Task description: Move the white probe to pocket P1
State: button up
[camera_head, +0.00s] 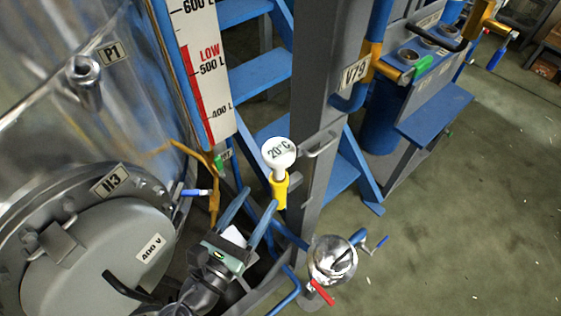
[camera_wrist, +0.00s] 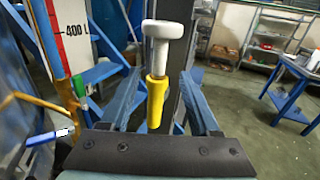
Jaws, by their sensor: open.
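The white probe (camera_head: 279,155) has a round head marked 20°C and stands upright in a yellow holder (camera_head: 279,190) beside a grey post. In the wrist view the probe (camera_wrist: 163,50) and the yellow holder (camera_wrist: 156,103) appear between my two blue fingers. My gripper (camera_head: 260,197) is open and empty, with its fingertips just left of and below the probe in the head view; it also shows in the wrist view (camera_wrist: 160,74). Pocket P1 (camera_head: 83,80) is a short metal stub on the shiny tank at upper left, beside its P1 label (camera_head: 111,52).
A level gauge (camera_head: 205,75) stands between tank and post. Blue steps (camera_head: 260,75) are behind the grey post (camera_head: 325,100). A small valve with a red handle (camera_head: 322,292) is low right. Floor at right is mostly clear.

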aim_at(276, 171)
jog(key=b+x, duration=0.1)
jog(key=x, duration=0.7)
jog(key=shift+w, duration=0.15)
grip_shut()
dwell(0.5)
jog(key=shift+r, duration=0.15)
dwell(0.4)
jog(key=shift+r+p, duration=2.4)
jog(key=shift+p, duration=0.25)
jog(key=shift+r, duration=0.1)
jog(key=shift+r+p, duration=2.4)
jog(key=shift+p, duration=0.15)
